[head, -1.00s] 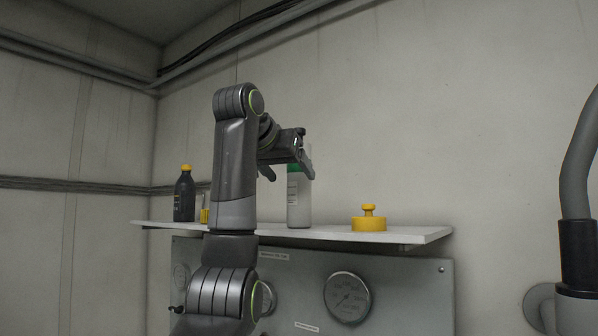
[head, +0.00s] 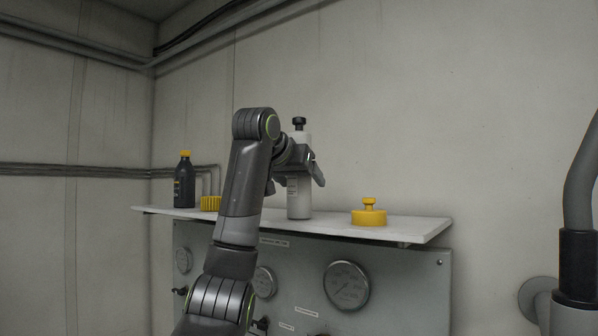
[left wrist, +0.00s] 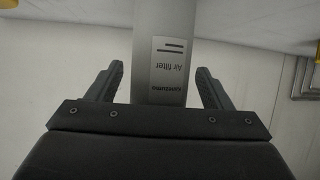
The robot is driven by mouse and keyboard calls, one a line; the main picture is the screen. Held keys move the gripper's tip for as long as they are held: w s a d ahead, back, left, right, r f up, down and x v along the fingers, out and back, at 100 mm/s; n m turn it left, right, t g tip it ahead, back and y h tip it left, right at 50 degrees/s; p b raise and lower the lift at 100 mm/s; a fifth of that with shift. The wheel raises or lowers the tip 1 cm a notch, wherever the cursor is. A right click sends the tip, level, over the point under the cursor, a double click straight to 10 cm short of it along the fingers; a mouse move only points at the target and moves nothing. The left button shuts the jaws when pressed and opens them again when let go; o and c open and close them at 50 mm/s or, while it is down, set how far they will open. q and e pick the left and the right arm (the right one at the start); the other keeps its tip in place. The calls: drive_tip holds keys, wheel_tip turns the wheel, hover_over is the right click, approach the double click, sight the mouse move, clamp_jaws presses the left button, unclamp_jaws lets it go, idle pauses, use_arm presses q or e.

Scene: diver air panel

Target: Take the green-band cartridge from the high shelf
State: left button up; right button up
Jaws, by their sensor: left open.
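The cartridge (head: 299,205) is a pale grey-white cylinder with a black knob on top, upright on the high white shelf (head: 335,222). Its green band is hidden behind my gripper in the head view. My left gripper (head: 296,180) is open at the cartridge's upper half. In the left wrist view the cartridge (left wrist: 161,25), with an upside-down "Air filter" label, stands between the open fingers (left wrist: 158,88). A gap shows on each side of it. My right gripper is not in view.
On the shelf, a dark bottle with a yellow cap (head: 185,183) and a yellow ribbed part (head: 210,203) stand left. A yellow knobbed piece (head: 369,214) stands right. A gauge panel (head: 400,290) is below. A grey curved tube (head: 582,185) is far right.

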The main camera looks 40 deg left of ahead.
use_arm(q)
drive_tip(key=shift+s+d, duration=0.1)
drive_tip(key=shift+c, duration=1.1)
drive_tip(key=c, duration=1)
drive_tip(key=shift+c, duration=0.3)
drive_tip(key=shift+r, duration=0.2)
